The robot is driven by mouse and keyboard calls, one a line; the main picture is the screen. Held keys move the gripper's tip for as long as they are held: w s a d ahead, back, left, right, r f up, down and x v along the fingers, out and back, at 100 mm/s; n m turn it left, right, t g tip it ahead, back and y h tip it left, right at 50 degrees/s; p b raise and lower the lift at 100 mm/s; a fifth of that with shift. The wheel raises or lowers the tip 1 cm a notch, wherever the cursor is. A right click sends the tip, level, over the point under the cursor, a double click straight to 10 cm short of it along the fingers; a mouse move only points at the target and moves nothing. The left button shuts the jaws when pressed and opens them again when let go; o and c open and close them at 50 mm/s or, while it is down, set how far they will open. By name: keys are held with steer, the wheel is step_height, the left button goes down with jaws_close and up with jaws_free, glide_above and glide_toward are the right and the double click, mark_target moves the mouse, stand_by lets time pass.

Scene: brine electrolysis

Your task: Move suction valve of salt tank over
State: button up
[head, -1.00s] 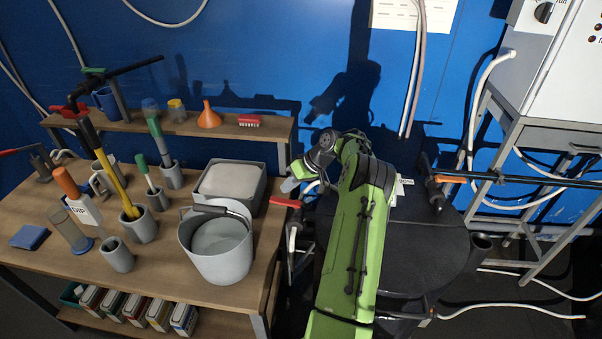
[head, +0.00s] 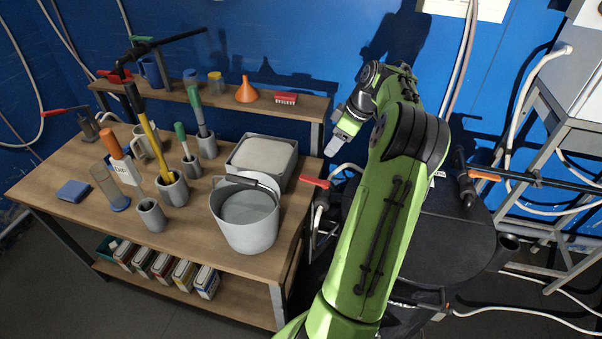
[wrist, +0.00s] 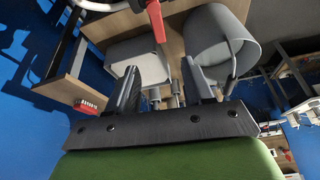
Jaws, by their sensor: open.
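A red-handled valve (head: 314,181) stands on an upright pipe between the workbench and the dark tank (head: 440,235). An orange-handled valve (head: 484,175) sits on the tank's right side. The pictures do not settle which one is the suction valve. My gripper (head: 345,130) is in the air above and a little right of the red handle, apart from it. In the wrist view my gripper (wrist: 160,82) has its two dark fingers spread with nothing held. The red handle (wrist: 155,20) shows beyond the fingers, roughly in line with the gap. My arm hides part of the tank.
The workbench (head: 75,205) on the left carries a grey bucket (head: 248,215), a square tub (head: 262,155) and several tool holders. A metal stand (head: 555,130) is at the right. White hoses run over the floor and wall.

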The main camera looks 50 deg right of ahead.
mark_target(311, 179)
steer(key=b+x, duration=0.1)
steer(key=x, duration=1.4)
steer(key=shift+d+f, duration=0.1)
steer(key=shift+f, duration=0.25)
jaws_close()
